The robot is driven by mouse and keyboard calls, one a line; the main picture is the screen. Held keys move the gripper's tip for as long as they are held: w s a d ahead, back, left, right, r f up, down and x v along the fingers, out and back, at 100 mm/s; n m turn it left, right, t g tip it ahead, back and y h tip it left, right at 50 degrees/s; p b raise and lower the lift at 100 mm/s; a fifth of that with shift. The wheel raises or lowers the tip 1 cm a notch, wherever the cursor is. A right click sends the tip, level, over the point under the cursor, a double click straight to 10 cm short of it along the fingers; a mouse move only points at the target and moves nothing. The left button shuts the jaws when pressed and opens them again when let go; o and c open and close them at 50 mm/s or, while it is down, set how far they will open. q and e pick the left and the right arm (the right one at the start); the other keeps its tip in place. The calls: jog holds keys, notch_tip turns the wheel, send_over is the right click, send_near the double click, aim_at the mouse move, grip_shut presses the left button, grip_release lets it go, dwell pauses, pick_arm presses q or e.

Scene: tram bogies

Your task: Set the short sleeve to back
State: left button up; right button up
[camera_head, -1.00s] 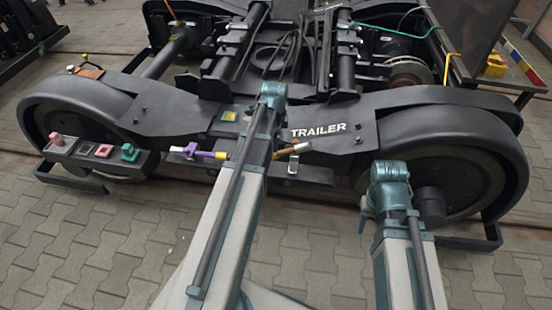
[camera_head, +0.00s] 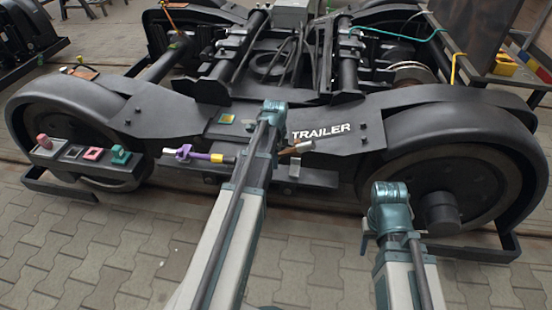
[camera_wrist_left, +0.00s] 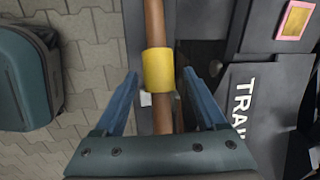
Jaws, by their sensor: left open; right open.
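A short yellow sleeve (camera_wrist_left: 158,70) sits around a brown rod (camera_wrist_left: 154,18) in the left wrist view. My left gripper (camera_wrist_left: 160,72) is open, with one blue finger on each side of the sleeve and a gap to both. In the head view my left arm hides this gripper and most of the sleeve; part of the brown rod (camera_head: 288,149) shows right of the arm. A purple sleeve (camera_head: 200,155) with a yellow part (camera_head: 229,159) lies left of the arm, in line with the rod. My right gripper (camera_head: 366,240) is open, low before the right wheel, and only partly visible.
The dark bogie frame, marked TRAILER (camera_head: 322,131), stands behind the rod. A yellow-green square (camera_head: 227,118) lies on the frame. The paved floor (camera_head: 110,240) is clear at the lower left.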

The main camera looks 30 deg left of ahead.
pick_arm(q)
grip_shut()
dwell(1.4)
